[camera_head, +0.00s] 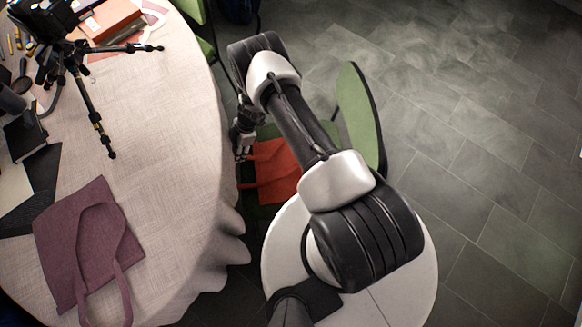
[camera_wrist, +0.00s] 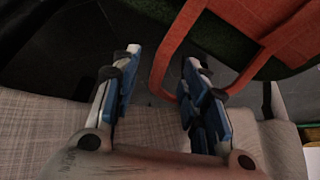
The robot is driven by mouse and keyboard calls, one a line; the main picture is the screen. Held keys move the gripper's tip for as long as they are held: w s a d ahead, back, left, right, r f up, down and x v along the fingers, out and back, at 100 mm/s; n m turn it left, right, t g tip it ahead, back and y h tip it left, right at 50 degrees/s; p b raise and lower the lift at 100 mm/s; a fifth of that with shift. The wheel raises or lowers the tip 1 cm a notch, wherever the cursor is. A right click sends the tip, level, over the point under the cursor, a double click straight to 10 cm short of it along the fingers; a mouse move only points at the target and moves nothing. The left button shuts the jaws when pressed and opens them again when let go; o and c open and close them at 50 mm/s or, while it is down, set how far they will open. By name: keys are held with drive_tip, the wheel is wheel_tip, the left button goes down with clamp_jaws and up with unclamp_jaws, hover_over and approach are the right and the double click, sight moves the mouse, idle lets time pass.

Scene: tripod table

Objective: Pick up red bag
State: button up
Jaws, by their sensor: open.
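The red bag (camera_head: 277,165) lies on the green chair seat beside the table, partly behind my arm in the head view. In the wrist view its orange-red fabric (camera_wrist: 252,17) is at the upper right, on a dark green surface. A strap loop (camera_wrist: 168,52) hangs from it toward the space between my fingers. My gripper (camera_head: 241,150) is at the bag's left side, by the table edge. In the wrist view my gripper (camera_wrist: 158,75) is open, with blue-padded fingers apart. The loop's bottom shows near the right finger. I cannot tell whether they touch.
The round table (camera_head: 170,150) with a pale cloth is close on the left. It bears a purple bag (camera_head: 88,238), a black tripod (camera_head: 88,100) and an orange box (camera_head: 112,20). A green chair back (camera_head: 357,115) stands right of my arm. Tiled floor is free farther right.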

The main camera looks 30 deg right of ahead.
drive_tip(key=b+x, duration=0.2)
drive_tip(key=x, duration=0.3)
drive_tip(key=shift+s+f+b, duration=0.15)
drive_tip(key=shift+f+b, duration=0.1)
drive_tip(key=shift+b, duration=0.15)
drive_tip(key=shift+r, duration=0.1)
drive_tip(key=shift+c, duration=0.3)
clamp_jaws()
